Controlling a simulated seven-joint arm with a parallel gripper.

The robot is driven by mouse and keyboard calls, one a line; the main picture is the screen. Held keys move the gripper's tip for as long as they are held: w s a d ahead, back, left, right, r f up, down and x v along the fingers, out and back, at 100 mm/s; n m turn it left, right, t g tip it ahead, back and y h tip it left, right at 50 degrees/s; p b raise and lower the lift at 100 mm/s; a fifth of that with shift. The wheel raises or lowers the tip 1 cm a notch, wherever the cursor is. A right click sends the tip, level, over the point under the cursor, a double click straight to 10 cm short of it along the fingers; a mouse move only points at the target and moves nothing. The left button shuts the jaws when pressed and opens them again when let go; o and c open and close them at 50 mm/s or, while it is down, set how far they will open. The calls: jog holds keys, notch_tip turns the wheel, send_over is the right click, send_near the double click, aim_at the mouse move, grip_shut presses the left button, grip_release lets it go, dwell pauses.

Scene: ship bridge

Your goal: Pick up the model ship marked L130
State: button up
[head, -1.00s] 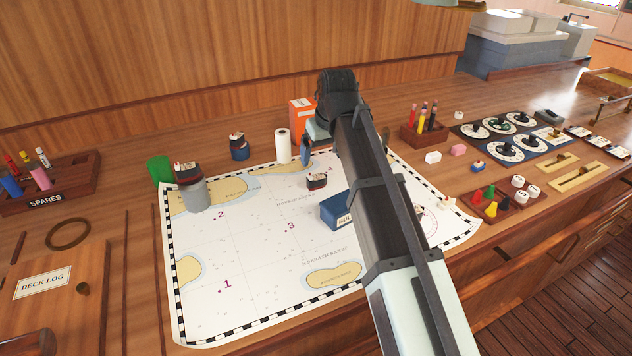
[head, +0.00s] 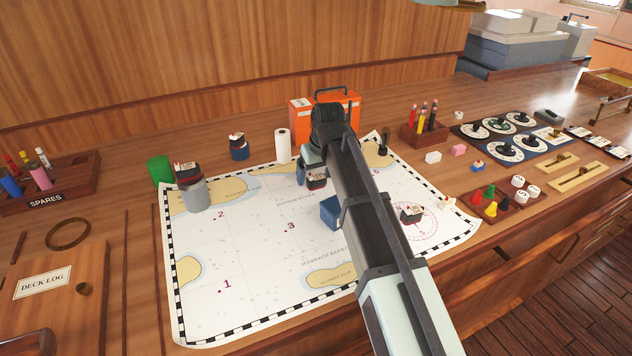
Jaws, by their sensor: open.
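A small dark model ship (head: 317,182) with a red and white top sits on the chart near the back middle. My gripper (head: 309,171) is open and low over this ship, with one finger at its left side; the other finger is hidden by my arm. Another dark model ship (head: 187,172) stands on a grey cylinder at the chart's back left. A third ship (head: 237,137) is on a blue cylinder behind the chart. Another dark ship (head: 412,213) lies on the chart's right part. The ship markings are too small to read, so I cannot tell which is L130.
A blue box (head: 330,211) on the chart (head: 250,285) is partly behind my arm. A white roll (head: 283,146) and an orange case (head: 300,115) stand behind the gripper. A green cylinder (head: 160,170) is at the left. The chart's front left is clear.

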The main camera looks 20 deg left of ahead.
jog(key=shift+a+f, duration=0.1)
jog(key=shift+f, duration=0.2)
jog(key=shift+c, duration=0.4)
jog(key=c, duration=1)
